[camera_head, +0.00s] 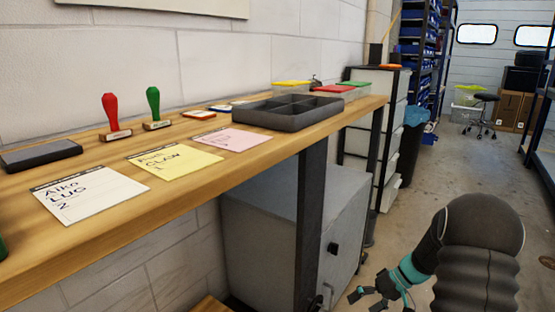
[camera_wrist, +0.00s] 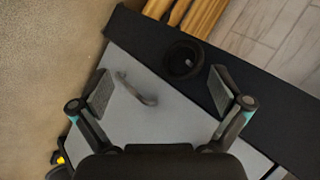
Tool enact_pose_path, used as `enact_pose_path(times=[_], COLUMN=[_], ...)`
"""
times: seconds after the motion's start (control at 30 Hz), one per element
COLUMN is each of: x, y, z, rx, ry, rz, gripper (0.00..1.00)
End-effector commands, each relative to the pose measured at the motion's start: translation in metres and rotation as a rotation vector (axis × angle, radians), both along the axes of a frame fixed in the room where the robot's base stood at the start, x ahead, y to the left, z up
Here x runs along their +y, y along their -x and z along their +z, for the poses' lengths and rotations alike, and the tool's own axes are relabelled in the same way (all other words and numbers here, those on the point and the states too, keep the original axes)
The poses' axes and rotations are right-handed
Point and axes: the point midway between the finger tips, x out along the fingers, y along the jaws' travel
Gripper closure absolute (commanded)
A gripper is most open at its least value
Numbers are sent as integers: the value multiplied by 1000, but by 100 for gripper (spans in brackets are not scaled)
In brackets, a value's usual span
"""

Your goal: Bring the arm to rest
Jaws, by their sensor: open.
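My gripper (camera_head: 383,289) hangs low over the floor in the head view, to the right of the bench and below its top. Its dark fingers with teal parts point left, toward the grey cabinet under the bench. In the wrist view my gripper (camera_wrist: 165,92) shows two fingers spread wide apart with nothing between them. Behind them lies a pale grey panel with a curved handle (camera_wrist: 138,90) and a black edge with a round black knob (camera_wrist: 183,60). The fingers seem to touch nothing.
The wooden bench (camera_head: 215,178) holds a grey divided tray (camera_head: 290,112), a red stamp (camera_head: 113,115), a green stamp (camera_head: 154,108) and several paper cards. The grey cabinet (camera_head: 270,225) stands under it. A dark bin (camera_head: 412,150) stands farther back. The floor to the right is open.

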Motion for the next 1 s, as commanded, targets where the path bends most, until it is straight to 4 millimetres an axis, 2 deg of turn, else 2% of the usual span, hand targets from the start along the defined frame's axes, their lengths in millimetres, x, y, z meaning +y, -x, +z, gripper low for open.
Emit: enact_pose_path(times=[0.17, 0.43, 0.67, 1.0], x=[-2, 8, 21, 40], y=[36, 88, 130, 187], z=[9, 58, 109, 173], rx=[167, 278, 254, 95], ry=[109, 318, 481, 646], rz=[-107, -236, -325, -396], gripper=[0, 0, 0, 0])
